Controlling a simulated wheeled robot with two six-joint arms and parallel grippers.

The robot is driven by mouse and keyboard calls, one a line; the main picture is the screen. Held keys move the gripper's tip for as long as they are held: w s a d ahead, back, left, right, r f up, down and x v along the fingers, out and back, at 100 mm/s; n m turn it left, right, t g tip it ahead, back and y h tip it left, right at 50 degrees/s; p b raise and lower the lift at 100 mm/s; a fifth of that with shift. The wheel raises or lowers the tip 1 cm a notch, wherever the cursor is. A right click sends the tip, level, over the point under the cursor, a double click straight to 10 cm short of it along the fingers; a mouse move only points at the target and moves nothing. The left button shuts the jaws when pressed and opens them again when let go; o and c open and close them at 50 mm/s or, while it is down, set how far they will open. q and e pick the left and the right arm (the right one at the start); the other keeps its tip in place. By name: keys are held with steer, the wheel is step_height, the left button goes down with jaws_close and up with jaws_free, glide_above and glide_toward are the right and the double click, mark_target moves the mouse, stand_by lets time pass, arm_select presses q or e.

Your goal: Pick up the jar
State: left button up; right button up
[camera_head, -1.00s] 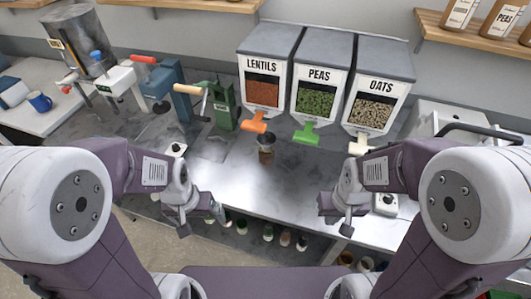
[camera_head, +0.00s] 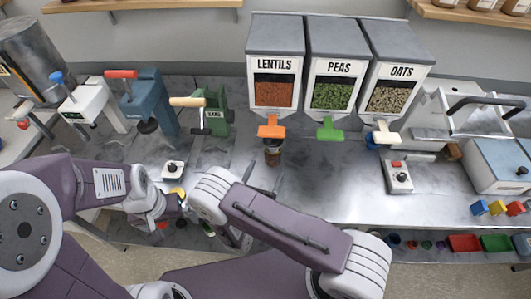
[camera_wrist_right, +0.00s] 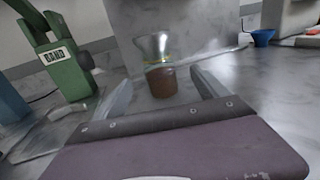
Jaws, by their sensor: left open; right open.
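The jar (camera_head: 273,157) is small, with brown contents, and stands upright on the metal counter under the orange spout of the lentils dispenser. It also shows in the right wrist view (camera_wrist_right: 162,84), with a clear funnel (camera_wrist_right: 154,47) on its top. My right gripper (camera_head: 263,179) is open and empty just in front of the jar. In the right wrist view its two fingers (camera_wrist_right: 163,92) point forward to either side of the jar, and I cannot tell any contact. My left gripper (camera_head: 178,212) is open, low at the counter's front edge and partly hidden.
A green press (camera_head: 208,112) is left of the jar. A small switch box (camera_head: 173,170) sits front left, another (camera_head: 398,177) at right.

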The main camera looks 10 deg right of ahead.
mark_target(271, 157)
steer(key=p+x, duration=0.1)
steer(key=x, duration=0.2)
steer(key=shift+w+d, duration=0.2)
steer(key=x, duration=0.2)
steer(key=p+x, duration=0.1)
steer(key=x, duration=0.1)
steer(key=f+x, duration=0.1)
steer(key=x, duration=0.1)
steer(key=shift+a+p, duration=0.2)
steer(key=shift+p, duration=0.2)
steer(key=shift+a+r, duration=0.1)
steer(key=c, duration=0.6)
jaws_close()
